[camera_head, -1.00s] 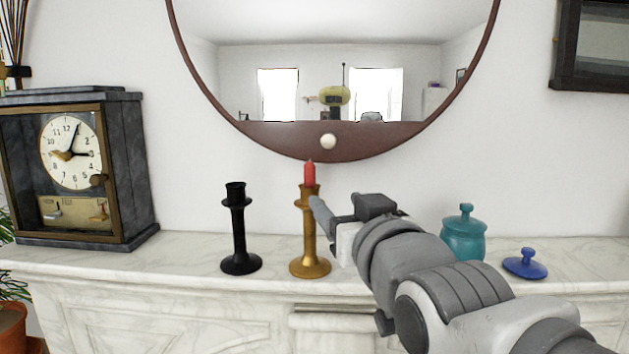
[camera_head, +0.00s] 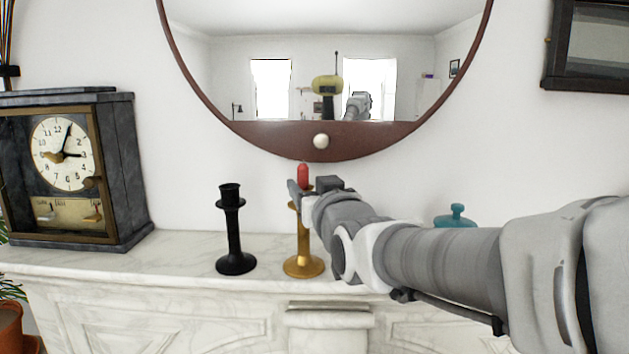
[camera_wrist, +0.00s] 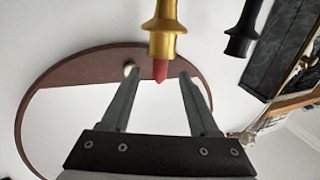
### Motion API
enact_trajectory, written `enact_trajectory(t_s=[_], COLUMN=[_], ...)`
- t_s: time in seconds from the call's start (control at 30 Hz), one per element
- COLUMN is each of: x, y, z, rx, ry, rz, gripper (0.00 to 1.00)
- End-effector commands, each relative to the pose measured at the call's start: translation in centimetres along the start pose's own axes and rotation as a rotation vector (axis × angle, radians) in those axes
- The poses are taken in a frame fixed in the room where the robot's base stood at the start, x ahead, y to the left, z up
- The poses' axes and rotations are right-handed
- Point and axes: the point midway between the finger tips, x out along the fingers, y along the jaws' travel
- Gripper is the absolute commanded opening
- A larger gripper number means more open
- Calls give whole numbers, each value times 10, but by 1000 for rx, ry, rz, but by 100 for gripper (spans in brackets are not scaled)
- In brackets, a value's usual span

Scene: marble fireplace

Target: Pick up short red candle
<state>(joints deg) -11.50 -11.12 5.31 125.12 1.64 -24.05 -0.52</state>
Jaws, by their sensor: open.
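The short red candle (camera_head: 303,175) stands upright in the top of the gold candlestick (camera_head: 303,264) on the marble mantel. My gripper (camera_head: 301,190) is at the candle's height, in front of it, and hides the candle's lower part in the head view. In the wrist view, which is upside down, the red candle (camera_wrist: 160,70) shows between the two spread fingers of my gripper (camera_wrist: 157,78). The fingers are open, and a gap shows on each side of the candle. I cannot tell how deep the candle sits between them.
A black candlestick (camera_head: 235,235) without a candle stands to the left. A clock (camera_head: 70,165) is at the far left. A teal lidded jar (camera_head: 457,216) is partly hidden behind my arm at the right. A round mirror (camera_head: 322,140) hangs on the wall behind.

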Motion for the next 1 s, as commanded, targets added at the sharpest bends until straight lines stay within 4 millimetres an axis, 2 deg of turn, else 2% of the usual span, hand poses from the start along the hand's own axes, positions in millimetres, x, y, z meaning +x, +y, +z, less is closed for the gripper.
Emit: enact_trajectory(t_s=[0.13, 0.5, 0.8, 0.83, 1.0], x=[9, 48, 52, 52, 52], y=[0, -1, -1, -1, -1], z=[1, 6, 7, 7, 7], rx=[1, 1, 1, 1, 1], ry=[-2, -1, 0, 0, 0], rz=[0, 0, 0, 0, 0], gripper=[61, 61, 61, 59, 29])
